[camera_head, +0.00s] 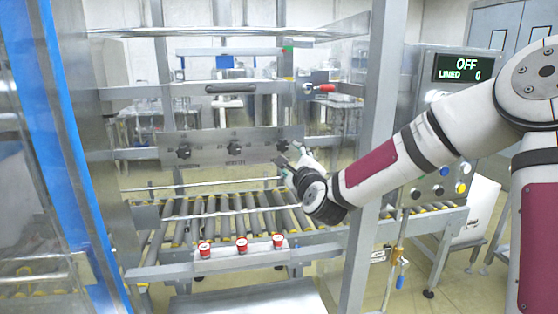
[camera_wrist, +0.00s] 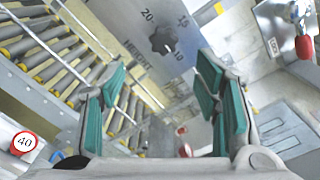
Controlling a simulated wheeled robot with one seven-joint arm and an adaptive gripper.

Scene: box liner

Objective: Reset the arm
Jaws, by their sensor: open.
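My arm reaches in from the right in the head view, in front of the steel machine frame. My gripper (camera_head: 285,165) points toward the left, above the roller conveyor (camera_head: 215,222) and close to the panel with black knobs. In the wrist view my gripper (camera_wrist: 163,110) shows two teal-padded fingers spread apart with nothing between them. A black knob (camera_wrist: 162,40) marked for height sits on a grey panel beyond the fingers. In the head view, part of my gripper is small and hard to make out against the frame.
A control box (camera_head: 462,68) reads OFF and LINED 0, partly behind my arm. A red-handled lever (camera_head: 326,88) is on the upper bar. A steel upright (camera_head: 376,120) stands just behind my forearm.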

